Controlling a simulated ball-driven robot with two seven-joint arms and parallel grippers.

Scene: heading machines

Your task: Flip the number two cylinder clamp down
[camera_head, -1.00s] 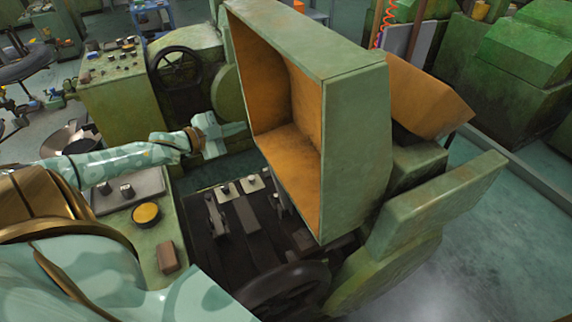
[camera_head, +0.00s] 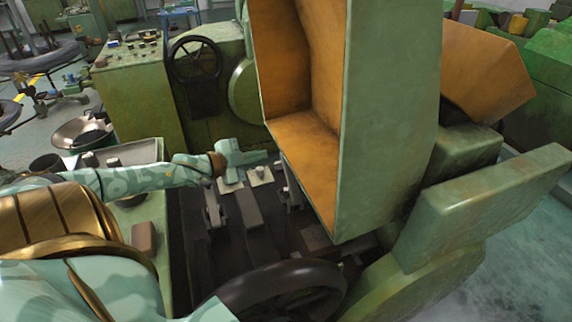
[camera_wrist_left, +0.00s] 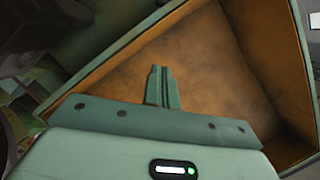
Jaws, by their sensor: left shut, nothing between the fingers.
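My left gripper (camera_head: 262,157) reaches in from the left, shut and empty, above the back of the dark machine bed (camera_head: 190,240) and beside the open hood's lower edge. Its closed fingers (camera_wrist_left: 161,80) show in the left wrist view, in front of the hood's orange inside. Lever-like metal clamp parts stand on the bed: a left one (camera_head: 212,205) and a right one (camera_head: 292,190), the latter partly behind the hood. No number is readable, so I cannot tell which is number two. The gripper appears apart from both. My right gripper is not in view.
The green hood (camera_head: 390,110) with orange lining (camera_head: 305,140) stands open right of the gripper. A dark handwheel (camera_head: 285,285) is at the front of the bed. A control cabinet (camera_head: 135,95) and another handwheel (camera_head: 195,60) stand behind.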

